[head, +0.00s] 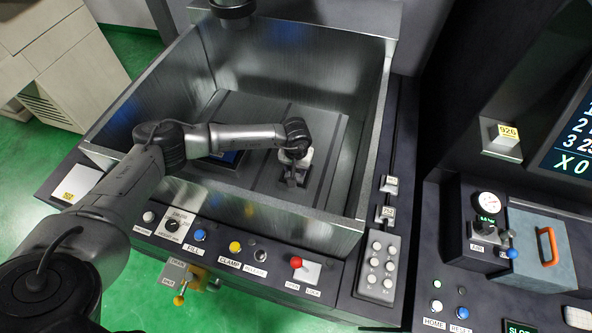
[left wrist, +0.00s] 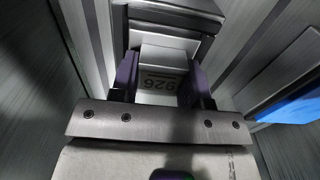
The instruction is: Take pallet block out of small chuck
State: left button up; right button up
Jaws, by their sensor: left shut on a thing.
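My left gripper (head: 293,176) reaches down into the open metal tank, near the right side of its floor. In the left wrist view the dark fingers of my left gripper (left wrist: 160,88) are shut on the two sides of a pale metal pallet block (left wrist: 162,84) marked 926. A dark and grey metal fixture, apparently the small chuck (left wrist: 172,18), is right beside the block's far end. I cannot tell whether the block is seated in it or clear of it. In the head view my gripper and wrist mostly hide the block and chuck. My right gripper is not in view.
The tank wall (head: 225,203) stands between the floor and the front control panel (head: 230,262), which has several buttons and a red-knobbed lever (head: 296,262). A machine head (head: 232,8) hangs at the back. A blue screen (head: 228,157) lies left of my gripper.

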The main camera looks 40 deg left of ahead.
pick_arm(q)
jog(key=shift+r, duration=0.2)
notch_tip(320, 180, up, 4)
jog(key=shift+f+b, duration=0.1)
jog(key=shift+b, duration=0.45)
jog(key=shift+w+d+r+b, duration=0.45)
jog(key=shift+w+d+r, duration=0.75)
jog(key=shift+d, duration=0.35)
jog(key=shift+w+d+r+b, duration=0.45)
jog(key=shift+w+d+r, duration=0.75)
jog(key=shift+d, duration=0.3)
jog(key=shift+w+d+r+b, duration=0.45)
jog(key=shift+w+d+r, duration=0.75)
jog(key=shift+d, duration=0.35)
jog(key=shift+f, duration=0.1)
notch_tip(320, 180, up, 15)
jog(key=p, duration=0.6)
jog(key=shift+p, duration=0.3)
